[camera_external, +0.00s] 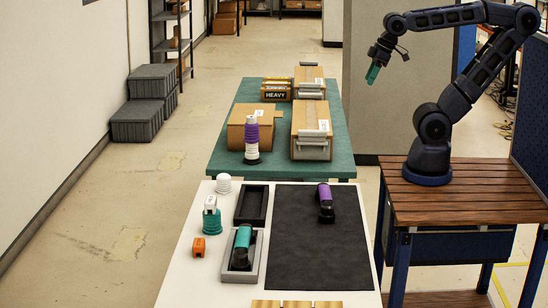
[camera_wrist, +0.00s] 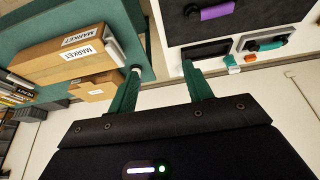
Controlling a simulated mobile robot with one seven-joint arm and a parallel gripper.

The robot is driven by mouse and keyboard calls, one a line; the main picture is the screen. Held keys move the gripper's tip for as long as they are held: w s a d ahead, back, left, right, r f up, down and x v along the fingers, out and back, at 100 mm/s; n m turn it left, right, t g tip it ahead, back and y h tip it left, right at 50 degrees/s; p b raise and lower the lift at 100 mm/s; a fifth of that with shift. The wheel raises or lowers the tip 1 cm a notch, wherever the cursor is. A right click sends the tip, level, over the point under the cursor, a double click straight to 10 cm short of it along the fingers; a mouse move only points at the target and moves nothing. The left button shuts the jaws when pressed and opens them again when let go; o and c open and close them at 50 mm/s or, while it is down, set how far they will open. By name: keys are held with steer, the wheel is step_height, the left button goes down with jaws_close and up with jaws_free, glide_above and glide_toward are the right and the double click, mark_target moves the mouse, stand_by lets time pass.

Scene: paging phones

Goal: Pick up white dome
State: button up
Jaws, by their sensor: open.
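The white dome (camera_external: 223,183) is a small ribbed white piece on the white table (camera_external: 175,270), near its far left corner, left of the empty black tray (camera_external: 252,204). My gripper (camera_external: 373,73) is high above and to the right of the tables, well apart from the dome. In the wrist view its two green fingers (camera_wrist: 163,85) are spread with nothing between them.
A teal and white piece (camera_external: 211,217) and an orange block (camera_external: 199,247) stand near the dome. A grey tray (camera_external: 256,268) holds a teal handset. A purple handset (camera_external: 325,201) lies on the black mat (camera_external: 310,255). A tall purple-white stack (camera_external: 251,140) stands behind.

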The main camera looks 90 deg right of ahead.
steer(key=o, duration=0.4)
steer(key=shift+w, duration=0.15)
steer(key=m+g, duration=0.5)
steer(key=m, duration=1.1)
glide_above(224, 176)
steer(key=f, duration=2.7)
steer(key=shift+w+d+f, duration=0.2)
steer(key=shift+d+f, duration=0.15)
steer(key=shift+d, duration=0.05)
steer(key=shift+w+f, duration=0.1)
steer(key=shift+f, duration=0.4)
step_height(224, 176, down, 4)
steer(key=shift+f, duration=0.1)
steer(key=shift+s+a+f, duration=0.1)
steer(key=shift+f, duration=1.45)
steer(key=shift+s+a+f, duration=0.1)
steer(key=shift+f, duration=1.4)
